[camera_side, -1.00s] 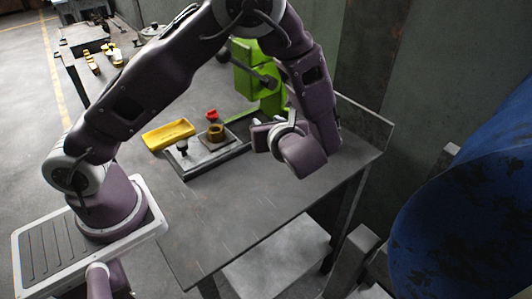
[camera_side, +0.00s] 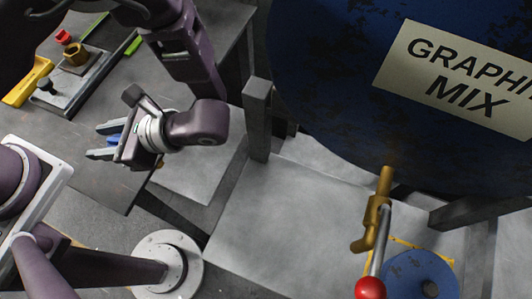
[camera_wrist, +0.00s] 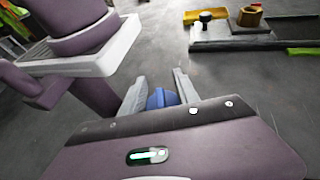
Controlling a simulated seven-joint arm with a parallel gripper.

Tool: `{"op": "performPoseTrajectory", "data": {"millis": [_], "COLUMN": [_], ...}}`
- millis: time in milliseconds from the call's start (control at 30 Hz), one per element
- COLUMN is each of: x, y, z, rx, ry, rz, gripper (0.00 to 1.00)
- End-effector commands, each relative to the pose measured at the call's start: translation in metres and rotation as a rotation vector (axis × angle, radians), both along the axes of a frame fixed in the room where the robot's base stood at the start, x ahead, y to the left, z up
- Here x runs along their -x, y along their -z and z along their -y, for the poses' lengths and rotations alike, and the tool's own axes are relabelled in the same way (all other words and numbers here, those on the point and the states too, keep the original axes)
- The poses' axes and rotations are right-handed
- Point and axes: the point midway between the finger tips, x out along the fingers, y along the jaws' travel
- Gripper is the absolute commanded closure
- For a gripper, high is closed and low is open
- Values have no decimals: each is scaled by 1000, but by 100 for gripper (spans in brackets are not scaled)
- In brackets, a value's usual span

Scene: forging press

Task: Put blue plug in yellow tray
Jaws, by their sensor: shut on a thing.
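My gripper (camera_side: 95,140) is shut on the blue plug (camera_side: 113,139), which sits between the two grey fingers. In the wrist view the blue plug (camera_wrist: 160,98) shows between the fingers, partly hidden by the gripper body. The yellow tray (camera_side: 28,82) lies at the far left of the side view, well apart from my gripper. In the wrist view the yellow tray (camera_wrist: 205,15) shows at the top, behind the fixture plate, and looks empty. How high the plug is above the table is hard to tell.
A metal fixture plate (camera_side: 92,87) beside the tray carries a brass ring (camera_side: 75,54) and a black knob (camera_side: 47,85). A red piece (camera_side: 63,37) is behind it. Bare tabletop (camera_side: 98,180) lies under my gripper. A blue barrel (camera_side: 320,80) and a red-knobbed lever (camera_side: 369,288) stand at right.

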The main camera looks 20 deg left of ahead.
Motion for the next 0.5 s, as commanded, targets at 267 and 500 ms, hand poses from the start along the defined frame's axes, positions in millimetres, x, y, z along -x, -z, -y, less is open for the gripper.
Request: {"op": "performPoseTrajectory", "data": {"millis": [267, 500], "x": [115, 134], "y": [0, -6], "z": [144, 281], "rx": [2, -1], "ry": [-719, -1354], "rz": [0, 1], "gripper": [100, 100]}}
